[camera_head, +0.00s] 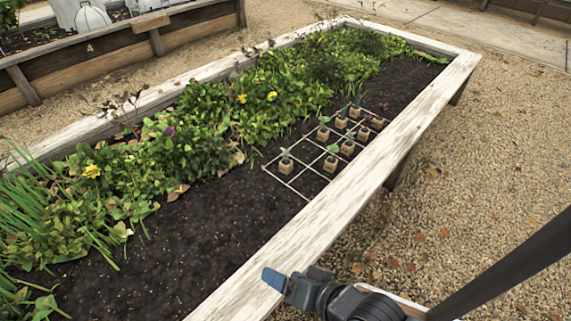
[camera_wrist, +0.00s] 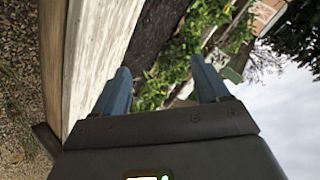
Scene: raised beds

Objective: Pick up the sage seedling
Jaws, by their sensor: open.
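Several small seedlings in tan soil blocks stand in a white grid on the dark soil. A grey-green, pointed-leaf seedling (camera_head: 286,164) stands at the grid's left, apart from the others. Another greyish seedling (camera_head: 348,145) stands farther right, and I cannot tell for sure which one is the sage. A green broad-leaf seedling (camera_head: 331,162) stands between them. My gripper (camera_head: 275,280) is by the bed's front board, well short of the grid. In the wrist view my gripper (camera_wrist: 163,82) has its two blue fingers spread, with nothing between them; no seedling is recognisable there.
The pale wooden board (camera_head: 340,180) edges the raised bed on the near side. Dense green plants (camera_head: 210,120) with yellow flowers fill the far side. Dark soil (camera_head: 170,245) left of the grid is bare.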

